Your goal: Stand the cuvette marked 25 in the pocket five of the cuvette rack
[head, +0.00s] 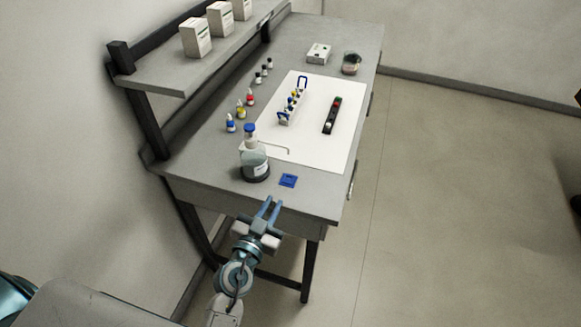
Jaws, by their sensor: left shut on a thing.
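The cuvette rack (287,117) appears to be the narrow pale holder with blue end pieces on the white mat. It holds several small pieces with blue and yellow tops; its pocket numbers are too small to read. My left gripper (270,205) is in front of the bench's near edge, well short of the rack. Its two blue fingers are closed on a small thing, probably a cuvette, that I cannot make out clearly. The mark 25 is not readable anywhere. My right gripper is out of view.
A blue-capped bottle (255,165) stands at the near left, beside a flat blue piece (288,180). A black bar (332,115) lies on the white mat (335,150). Small dropper bottles (231,123) line the left. A shelf (200,60) overhangs there. The mat's near right is clear.

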